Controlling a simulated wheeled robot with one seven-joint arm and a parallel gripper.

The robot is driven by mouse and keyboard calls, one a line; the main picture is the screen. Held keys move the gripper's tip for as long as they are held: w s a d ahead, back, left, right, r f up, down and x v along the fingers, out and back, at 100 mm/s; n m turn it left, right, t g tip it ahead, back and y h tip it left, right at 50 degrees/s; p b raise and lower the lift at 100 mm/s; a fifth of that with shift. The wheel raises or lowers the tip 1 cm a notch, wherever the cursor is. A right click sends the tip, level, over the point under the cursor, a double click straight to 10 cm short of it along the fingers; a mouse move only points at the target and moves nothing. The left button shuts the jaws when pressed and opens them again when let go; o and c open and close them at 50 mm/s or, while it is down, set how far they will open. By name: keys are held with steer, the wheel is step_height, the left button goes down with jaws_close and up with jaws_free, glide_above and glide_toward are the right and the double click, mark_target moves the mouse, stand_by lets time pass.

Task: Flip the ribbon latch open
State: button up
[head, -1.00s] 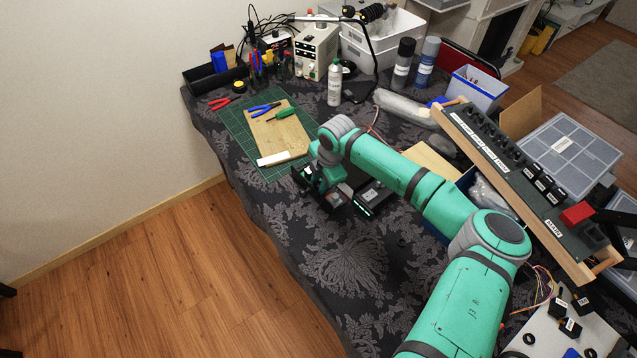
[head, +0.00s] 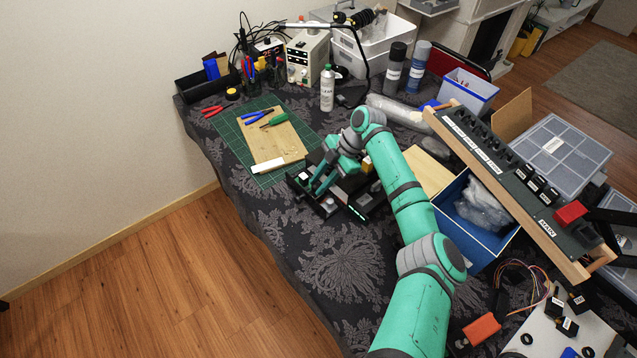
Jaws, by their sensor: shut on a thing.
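My gripper (head: 318,188) reaches down and left over a group of low black units (head: 328,206) on the table. Its teal fingers are shut on a small part there. That part looks to be the ribbon latch, but the fingers hide it and it is too small to make out. I cannot tell how far it is turned. A black unit with a lit pale-green strip (head: 357,213) lies just right of the fingers.
A cutting mat (head: 232,135) with a wooden board (head: 276,142), pliers and a green screwdriver lies behind left. A blue box (head: 483,240) and a long switch panel (head: 520,185) stand to the right. The patterned cloth in front is clear.

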steer(key=shift+d, duration=0.1)
stand_by(0.3)
steer(key=o, duration=1)
steer(key=shift+o, duration=0.2)
steer(key=v, duration=1)
steer(key=shift+w+d+r, duration=0.1)
steer(key=shift+r, duration=0.15)
steer(key=shift+d, duration=0.1)
